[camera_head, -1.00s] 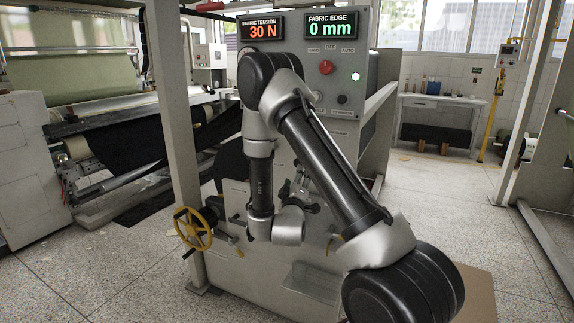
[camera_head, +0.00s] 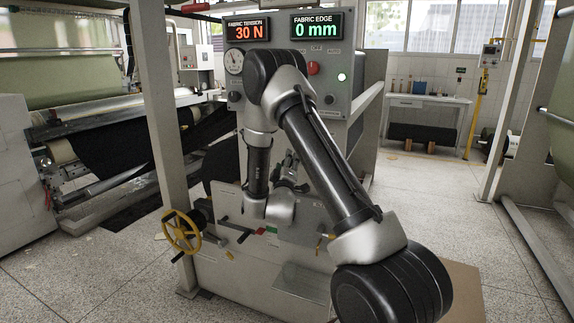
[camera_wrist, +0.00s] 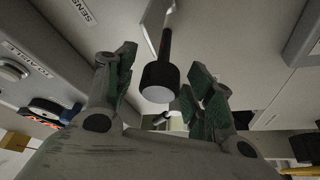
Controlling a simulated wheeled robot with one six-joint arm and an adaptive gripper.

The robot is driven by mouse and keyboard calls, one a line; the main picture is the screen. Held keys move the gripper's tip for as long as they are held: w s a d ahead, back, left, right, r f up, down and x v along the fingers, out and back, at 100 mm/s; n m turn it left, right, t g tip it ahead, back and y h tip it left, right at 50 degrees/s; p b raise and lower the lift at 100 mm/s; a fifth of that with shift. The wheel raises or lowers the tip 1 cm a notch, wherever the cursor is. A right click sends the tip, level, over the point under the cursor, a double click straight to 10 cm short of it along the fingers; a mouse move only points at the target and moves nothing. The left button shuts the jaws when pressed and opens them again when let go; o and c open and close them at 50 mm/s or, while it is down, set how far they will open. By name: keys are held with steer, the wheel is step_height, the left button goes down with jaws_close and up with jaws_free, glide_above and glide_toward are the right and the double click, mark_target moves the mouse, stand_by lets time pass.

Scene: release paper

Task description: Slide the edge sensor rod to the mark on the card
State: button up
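In the wrist view a black rod (camera_wrist: 164,48) with a thick dark knob and pale round end face (camera_wrist: 158,93) comes out of a light panel, near a label that begins "SENS". I take it to be the sensor rod. My gripper (camera_wrist: 161,66) is open, with one green-padded finger on each side of the rod; whether either touches it I cannot tell. In the head view my gripper (camera_head: 290,170) is small and partly hidden behind my arm at the machine's front. I cannot make out the card or its mark.
The machine's panel carries a fabric tension display (camera_head: 248,31) reading 30 N and a fabric edge display (camera_head: 316,26) reading 0 mm. A yellow handwheel (camera_head: 182,232) and a pale post (camera_head: 160,130) stand left of my arm. Open floor (camera_head: 500,260) lies right.

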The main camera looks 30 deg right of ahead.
jaws_close()
steer(key=shift+s+a, duration=0.3)
steer(key=shift+a, duration=0.1)
steer(key=shift+o, duration=0.9)
jaws_free()
steer(key=v, duration=1.2)
